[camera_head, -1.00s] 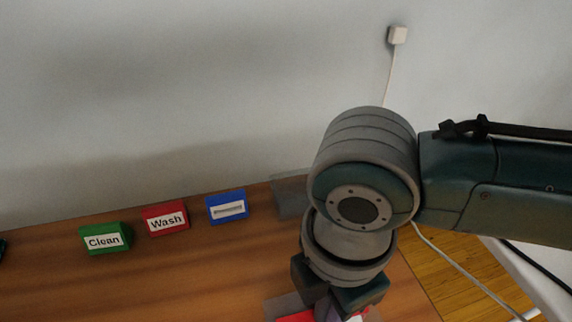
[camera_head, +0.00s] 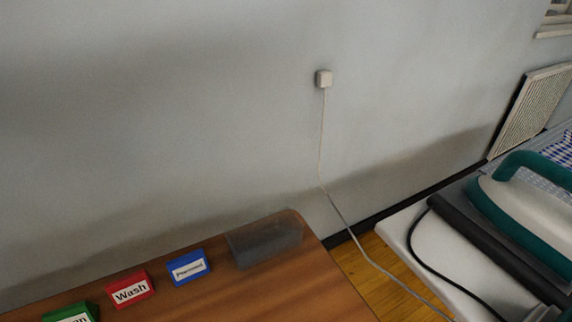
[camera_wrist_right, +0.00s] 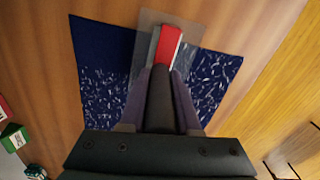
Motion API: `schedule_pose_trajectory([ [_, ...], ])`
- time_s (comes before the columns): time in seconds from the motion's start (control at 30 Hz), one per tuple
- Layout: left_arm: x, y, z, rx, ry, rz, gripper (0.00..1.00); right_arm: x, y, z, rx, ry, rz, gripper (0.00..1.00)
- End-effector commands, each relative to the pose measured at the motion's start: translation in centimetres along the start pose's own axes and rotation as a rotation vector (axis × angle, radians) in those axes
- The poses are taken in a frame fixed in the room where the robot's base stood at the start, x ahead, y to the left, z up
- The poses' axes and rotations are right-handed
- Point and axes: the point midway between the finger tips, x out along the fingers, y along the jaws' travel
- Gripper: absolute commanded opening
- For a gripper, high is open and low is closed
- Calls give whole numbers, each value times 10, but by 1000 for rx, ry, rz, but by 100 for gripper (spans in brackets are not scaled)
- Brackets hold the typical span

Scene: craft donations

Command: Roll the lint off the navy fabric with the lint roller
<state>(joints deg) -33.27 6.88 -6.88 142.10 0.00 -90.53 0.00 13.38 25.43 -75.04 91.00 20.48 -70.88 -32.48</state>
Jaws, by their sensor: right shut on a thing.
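The navy fabric (camera_wrist_right: 95,48) lies on the wooden table in the right wrist view. White lint specks cover its lower left and its right side; its upper left strip looks bare of specks. My right gripper (camera_wrist_right: 165,82) is shut on the lint roller (camera_wrist_right: 170,42), which has a red part and a dark handle running back between the fingers. The roller is over the fabric's upper middle; I cannot tell if it touches. A grey see-through piece shows around the red part. My left gripper is in neither view, and the fabric is outside the head view.
Green (camera_head: 72,314), red "Wash" (camera_head: 130,290) and blue (camera_head: 188,267) label blocks stand on the table (camera_head: 235,295). A grey see-through box (camera_head: 268,243) is at its back right corner. A cord hangs from the wall socket (camera_head: 324,79). A teal iron (camera_head: 520,205) stands at right.

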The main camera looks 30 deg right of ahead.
Motion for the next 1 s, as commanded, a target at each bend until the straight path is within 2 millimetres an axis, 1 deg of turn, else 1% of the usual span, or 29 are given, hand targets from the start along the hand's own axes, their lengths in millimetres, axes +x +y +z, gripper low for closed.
schedule_pose_trajectory([
  [0.03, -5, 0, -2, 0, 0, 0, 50, -2, -8, 0, 0, -3, -4, 0],
  [0.4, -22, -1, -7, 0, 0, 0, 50, -1, -52, -7, 0, -4, -5, 0],
  [1.0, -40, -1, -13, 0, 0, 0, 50, 0, -124, -18, 0, -4, -5, 0],
])
